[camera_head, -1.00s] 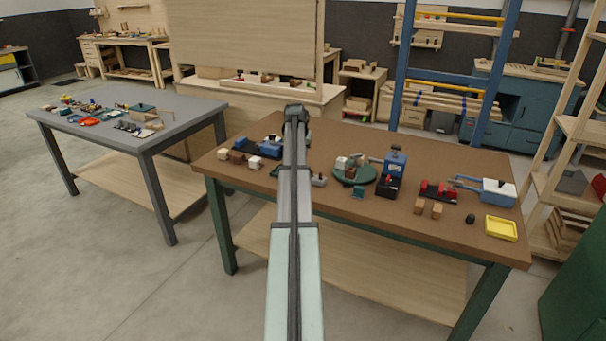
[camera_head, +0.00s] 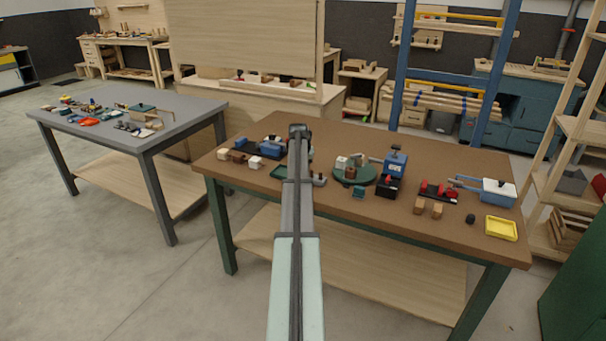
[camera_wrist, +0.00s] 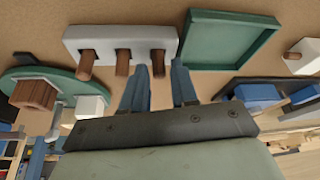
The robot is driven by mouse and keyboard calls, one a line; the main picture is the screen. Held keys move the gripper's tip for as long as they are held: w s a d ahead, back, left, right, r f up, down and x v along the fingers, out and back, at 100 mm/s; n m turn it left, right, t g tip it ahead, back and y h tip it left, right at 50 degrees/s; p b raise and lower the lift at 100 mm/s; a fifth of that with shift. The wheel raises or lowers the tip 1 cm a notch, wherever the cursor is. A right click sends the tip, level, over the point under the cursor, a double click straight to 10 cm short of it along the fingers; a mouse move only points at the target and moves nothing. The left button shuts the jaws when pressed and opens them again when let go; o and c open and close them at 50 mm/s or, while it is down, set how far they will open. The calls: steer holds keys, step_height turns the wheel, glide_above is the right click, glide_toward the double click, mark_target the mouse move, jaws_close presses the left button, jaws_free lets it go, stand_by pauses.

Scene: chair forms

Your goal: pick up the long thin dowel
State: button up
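In the wrist view a pale grey block (camera_wrist: 102,39) holds three brown dowels: a left one (camera_wrist: 86,66), a middle one (camera_wrist: 123,62) and a right one (camera_wrist: 158,62). They look alike in length here, so I cannot tell which is the long thin one. My gripper (camera_wrist: 160,68) is open, with its two blue fingers apart. The right dowel shows between the fingertips in the picture; the depth gap is unclear. No contact is visible. In the head view my gripper (camera_head: 299,130) is over the brown table, and my arm hides much of the block area.
A green tray (camera_wrist: 226,17) lies right of the block in the wrist view, and a round green turntable (camera_wrist: 15,88) lies left. On the brown table (camera_head: 370,229) a blue device (camera_head: 395,163) stands to the right. A yellow tray (camera_head: 500,228) sits near the right corner.

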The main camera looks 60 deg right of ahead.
jaws_close()
stand_by(0.3)
steer(key=shift+r, duration=0.5)
step_height(320, 180, up, 8)
steer(key=r, duration=0.1)
steer(key=s+d+m+g, duration=0.1)
steer(key=s+d+m, duration=0.1)
steer(key=s, duration=0.7)
steer(key=s+d+r+m, duration=0.1)
steer(key=s+d, duration=0.3)
steer(key=s, duration=0.5)
steer(key=shift+s+d+r+m+g, duration=0.2)
steer(key=shift+d+m+g, duration=0.2)
steer(key=shift+m, duration=0.3)
